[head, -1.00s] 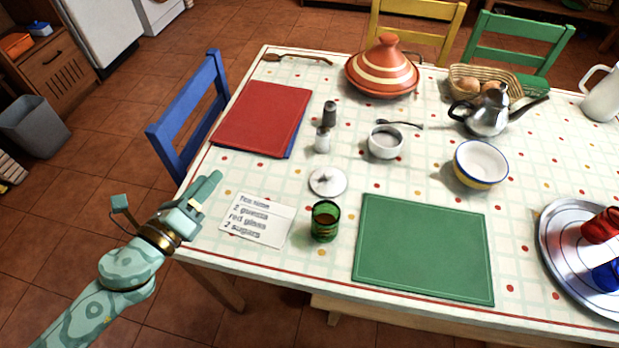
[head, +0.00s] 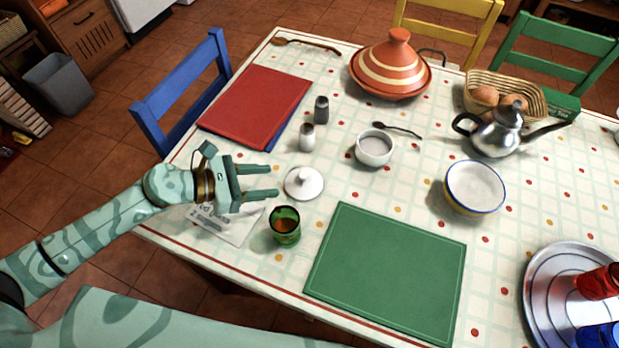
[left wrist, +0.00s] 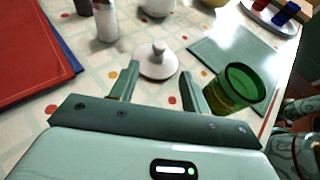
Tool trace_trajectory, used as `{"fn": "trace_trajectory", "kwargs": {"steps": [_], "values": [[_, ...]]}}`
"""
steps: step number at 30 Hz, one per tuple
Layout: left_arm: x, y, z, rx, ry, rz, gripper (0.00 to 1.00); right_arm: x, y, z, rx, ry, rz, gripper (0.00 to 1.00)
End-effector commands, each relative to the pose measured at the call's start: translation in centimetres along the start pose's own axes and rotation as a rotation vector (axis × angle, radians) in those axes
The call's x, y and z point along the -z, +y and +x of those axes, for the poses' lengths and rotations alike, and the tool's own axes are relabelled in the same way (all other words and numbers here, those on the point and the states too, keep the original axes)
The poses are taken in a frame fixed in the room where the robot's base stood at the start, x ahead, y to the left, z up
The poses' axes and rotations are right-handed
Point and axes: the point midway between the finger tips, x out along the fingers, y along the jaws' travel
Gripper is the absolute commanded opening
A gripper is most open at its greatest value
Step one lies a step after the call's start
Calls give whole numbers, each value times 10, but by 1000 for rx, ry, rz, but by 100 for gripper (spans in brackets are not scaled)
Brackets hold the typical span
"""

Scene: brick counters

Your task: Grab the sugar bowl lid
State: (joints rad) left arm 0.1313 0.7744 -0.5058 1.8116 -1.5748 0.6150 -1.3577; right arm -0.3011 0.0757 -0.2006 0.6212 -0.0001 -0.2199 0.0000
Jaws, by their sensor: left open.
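The sugar bowl lid (head: 304,184) is a white disc with a round knob. It lies on the tablecloth between the salt shaker and the green glass. It also shows in the left wrist view (left wrist: 157,62), just beyond and between my fingertips. My left gripper (head: 276,181) is open and empty, its two fingers pointing right at the lid. In the left wrist view its fingers (left wrist: 160,82) stand on either side of the lid's near edge. The open white sugar bowl (head: 374,149) stands to the lid's upper right. My right gripper is not in view.
A green glass (head: 285,226) with dark liquid stands close below the lid. A white shaker (head: 307,137) and a dark shaker (head: 321,109) stand above it. A green mat (head: 390,275) lies to the right, and a note card (head: 240,232) lies under my left gripper.

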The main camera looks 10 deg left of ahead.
Motion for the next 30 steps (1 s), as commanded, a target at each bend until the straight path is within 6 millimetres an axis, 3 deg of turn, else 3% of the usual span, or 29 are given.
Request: {"fn": "trace_trajectory", "kwargs": {"steps": [3, 6, 14, 21, 30], "values": [[-1, 0, 31, 0, -5, -2, 47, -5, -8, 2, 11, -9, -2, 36], [0, 0, 50, 0, -4, -1, 47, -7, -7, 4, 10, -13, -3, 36], [0, 1, 75, 0, -3, -2, 47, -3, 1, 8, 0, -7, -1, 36], [0, 3, 112, 1, -3, -4, 47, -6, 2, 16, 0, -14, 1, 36], [-2, 3, 118, -1, -1, -2, 47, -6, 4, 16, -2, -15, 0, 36]]}}
